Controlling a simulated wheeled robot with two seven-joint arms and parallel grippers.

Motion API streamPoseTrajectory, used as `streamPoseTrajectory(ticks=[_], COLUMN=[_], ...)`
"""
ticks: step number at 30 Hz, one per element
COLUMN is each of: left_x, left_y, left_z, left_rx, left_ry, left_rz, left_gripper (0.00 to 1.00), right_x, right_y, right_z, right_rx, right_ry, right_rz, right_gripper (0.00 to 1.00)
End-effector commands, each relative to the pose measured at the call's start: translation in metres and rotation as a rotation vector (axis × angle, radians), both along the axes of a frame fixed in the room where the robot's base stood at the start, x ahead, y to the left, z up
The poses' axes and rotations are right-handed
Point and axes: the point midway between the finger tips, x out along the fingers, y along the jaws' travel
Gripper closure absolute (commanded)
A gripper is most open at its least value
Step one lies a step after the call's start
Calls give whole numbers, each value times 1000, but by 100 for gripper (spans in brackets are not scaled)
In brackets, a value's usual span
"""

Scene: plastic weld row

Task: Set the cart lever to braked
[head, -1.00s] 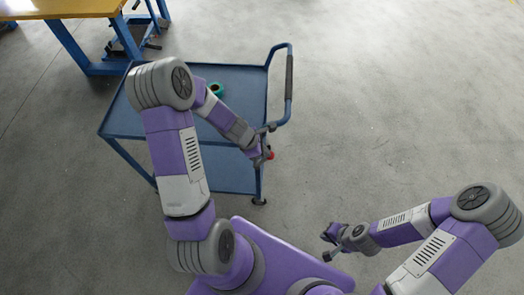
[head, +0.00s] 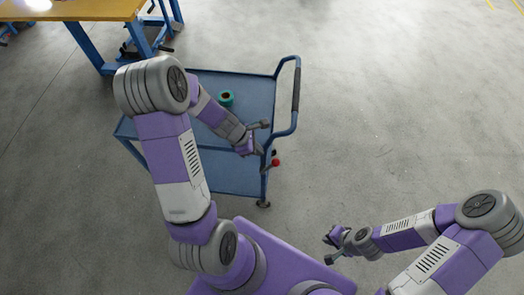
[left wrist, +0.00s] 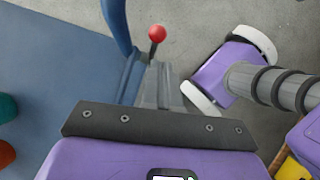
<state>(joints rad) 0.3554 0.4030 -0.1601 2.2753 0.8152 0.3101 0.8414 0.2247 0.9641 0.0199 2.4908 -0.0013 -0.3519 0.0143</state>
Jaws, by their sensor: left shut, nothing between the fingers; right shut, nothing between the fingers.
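The blue cart (head: 205,180) stands ahead of me, with its push handle (head: 296,90) at the right end. The lever's red knob (head: 276,162) shows at the cart's near right corner; it also shows in the left wrist view (left wrist: 157,33). The lever's shaft is mostly hidden. My left gripper (head: 261,151) is shut and empty beside that corner, just left of the knob. In the left wrist view the closed fingers (left wrist: 157,72) point towards the knob, and I see no grip on it. My right gripper (head: 328,247) is shut and empty over the floor at lower right.
A green roll (head: 226,98) lies on the cart's top shelf. A workbench with a yellow top (head: 75,10) and blue legs stands at the back left. The grey floor (head: 400,110) right of the cart is clear.

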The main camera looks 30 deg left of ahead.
Motion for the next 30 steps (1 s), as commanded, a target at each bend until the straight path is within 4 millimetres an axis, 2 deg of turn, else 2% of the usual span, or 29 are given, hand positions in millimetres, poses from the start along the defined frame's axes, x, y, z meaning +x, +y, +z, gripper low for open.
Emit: streamPoseTrajectory(ticks=[1,6,20,23,25,30], left_x=[-2,-6,-8,-17,-29,-66], left_y=[2,5,3,-7,-21,-69], left_z=[12,26,25,5,-20,-86], left_rx=[1,0,7,56,117,262], left_ry=[-2,0,4,12,14,-77], left_rz=[1,2,-17,-143,-323,-953], left_gripper=[100,100,100,100,100,100], right_x=[0,0,0,0,0,0], right_y=[0,0,0,0,0,0], right_z=[8,15,14,13,10,4], right_rx=[0,0,0,0,0,0], right_ry=[0,0,0,0,0,0], right_rz=[0,0,0,0,0,0], right_gripper=[100,100,100,100,100,100])
